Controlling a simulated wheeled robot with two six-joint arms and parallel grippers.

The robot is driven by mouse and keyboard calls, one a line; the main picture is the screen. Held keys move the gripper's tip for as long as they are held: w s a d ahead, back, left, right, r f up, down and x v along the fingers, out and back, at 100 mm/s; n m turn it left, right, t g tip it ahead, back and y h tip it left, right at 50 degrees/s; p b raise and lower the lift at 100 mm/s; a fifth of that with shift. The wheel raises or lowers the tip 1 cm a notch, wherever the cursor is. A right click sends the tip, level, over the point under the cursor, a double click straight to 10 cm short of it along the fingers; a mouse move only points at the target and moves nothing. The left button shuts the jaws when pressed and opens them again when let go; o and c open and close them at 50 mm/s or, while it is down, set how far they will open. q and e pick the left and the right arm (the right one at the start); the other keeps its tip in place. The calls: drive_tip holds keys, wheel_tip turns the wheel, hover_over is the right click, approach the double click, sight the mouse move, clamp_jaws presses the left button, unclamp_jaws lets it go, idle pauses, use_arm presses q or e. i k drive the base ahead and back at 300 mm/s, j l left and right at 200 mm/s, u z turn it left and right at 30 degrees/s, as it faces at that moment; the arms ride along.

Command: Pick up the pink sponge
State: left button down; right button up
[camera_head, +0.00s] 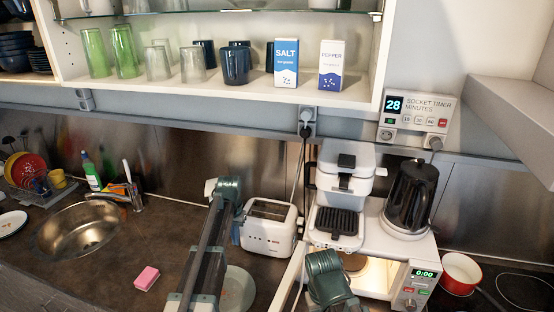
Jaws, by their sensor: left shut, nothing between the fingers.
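The pink sponge (147,277) lies flat on the dark countertop, to the right of and in front of the sink. Nothing touches it. My left gripper (211,188) is at the far end of my left arm, beyond and to the right of the sponge, near the toaster. It is small in the view, shut and empty, well apart from the sponge. My right arm shows at the bottom centre in front of the microwave, but its gripper is not visible.
A sink (80,232) lies left of the sponge. The toaster (268,226), a waffle maker (338,215), a kettle (410,195) and the lit microwave (415,283) crowd the right. A plate (237,288) is beside my left arm. Counter around the sponge is clear.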

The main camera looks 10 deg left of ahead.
sight(147, 279)
drive_tip(key=k, duration=1)
